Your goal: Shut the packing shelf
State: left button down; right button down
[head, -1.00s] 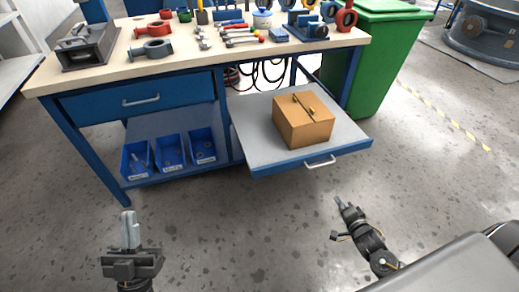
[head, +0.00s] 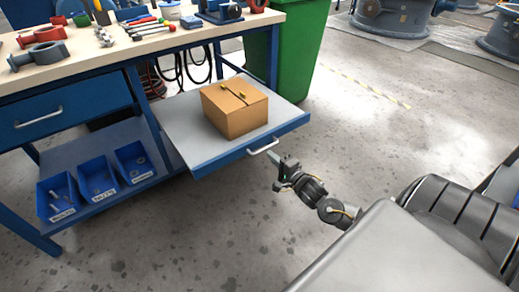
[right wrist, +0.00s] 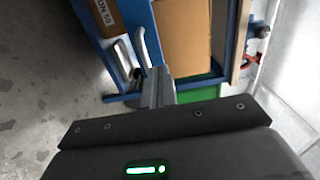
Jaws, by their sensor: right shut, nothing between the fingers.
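The packing shelf (head: 190,138) is a grey pull-out board with a blue front edge, standing out from under the workbench. A brown cardboard box (head: 236,108) sits on it. A silver bar handle (head: 263,146) is on its front edge. My right gripper (head: 277,164) is shut and empty, just in front of and below the handle. In the right wrist view its fingertips (right wrist: 158,82) are near the handle and the blue front; I cannot tell whether they touch. The box (right wrist: 184,32) shows beyond them. My left gripper is out of view.
The workbench top (head: 110,52) carries tools and valve parts. A closed drawer (head: 70,108) and blue bins (head: 97,178) are left of the shelf. A green bin (head: 300,45) stands behind its right side. The floor in front is clear.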

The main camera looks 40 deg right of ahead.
aim_at(255, 141)
jog(key=w+b, duration=0.2)
jog(key=w, duration=0.4)
jog(key=shift+d+f, duration=0.1)
jog(key=shift+f, duration=0.05)
jog(key=shift+w+b, duration=0.35)
jog(key=shift+w, duration=0.5)
